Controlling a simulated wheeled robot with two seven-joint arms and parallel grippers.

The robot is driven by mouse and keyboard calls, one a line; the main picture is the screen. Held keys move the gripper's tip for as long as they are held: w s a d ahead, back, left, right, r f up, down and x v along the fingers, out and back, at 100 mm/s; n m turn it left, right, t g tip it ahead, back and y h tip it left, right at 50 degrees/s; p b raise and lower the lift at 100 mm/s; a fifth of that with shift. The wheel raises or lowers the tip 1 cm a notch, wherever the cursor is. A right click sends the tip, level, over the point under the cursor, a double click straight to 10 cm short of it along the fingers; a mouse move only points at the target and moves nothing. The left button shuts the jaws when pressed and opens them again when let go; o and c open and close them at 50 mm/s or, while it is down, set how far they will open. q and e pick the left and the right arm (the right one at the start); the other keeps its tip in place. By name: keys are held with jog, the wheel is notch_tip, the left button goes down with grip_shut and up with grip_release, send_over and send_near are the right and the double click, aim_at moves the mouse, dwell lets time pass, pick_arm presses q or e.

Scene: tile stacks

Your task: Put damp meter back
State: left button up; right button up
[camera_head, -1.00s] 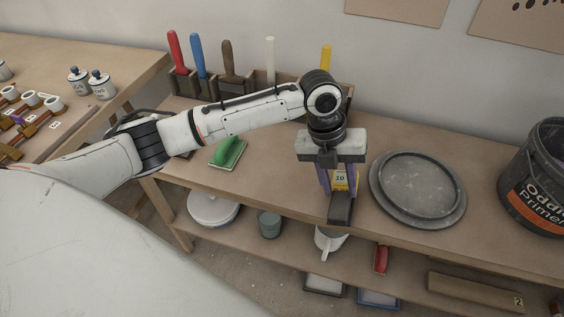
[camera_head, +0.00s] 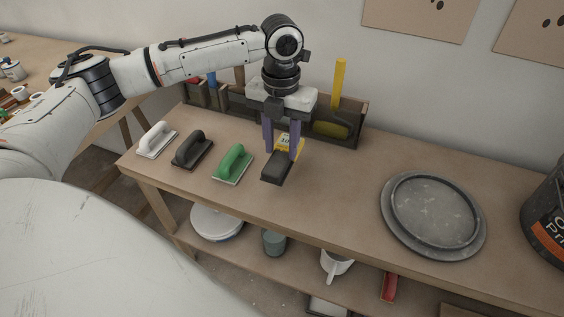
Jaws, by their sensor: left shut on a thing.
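My left gripper (camera_head: 282,152) is shut on the damp meter, with one purple finger on each side of it. The damp meter (camera_head: 276,170) has a yellow body with a dark display end and a black, blocky part tilted toward me. It is over the workbench (camera_head: 335,190), right of the green float (camera_head: 233,163) and in front of the wooden rack (camera_head: 357,126). I cannot tell how high it is above the bench. The fingers and wrist hide part of the meter and of the rack. My right gripper is not in view.
A black float (camera_head: 192,150) and a white float (camera_head: 156,139) stand left of the green one. A yellow-handled tool (camera_head: 340,85) stands in the rack. A grey round lid (camera_head: 433,211) lies at right beside a dark bucket (camera_head: 547,215). The bench between meter and lid is clear.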

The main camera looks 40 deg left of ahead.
pick_arm(q)
notch_tip(320, 180, down, 8)
jog(key=shift+r+p, duration=0.25)
jog(key=shift+p, duration=0.05)
jog(key=shift+s+f, duration=0.1)
jog(key=shift+f, duration=0.2)
jog(key=shift+c, duration=0.7)
jog(key=shift+s+f, duration=0.1)
jog(key=shift+f, duration=0.15)
jog(key=shift+c, duration=1.2)
jog(key=shift+o, duration=0.2)
jog(key=o, duration=1.3)
jog(key=shift+f, duration=0.15)
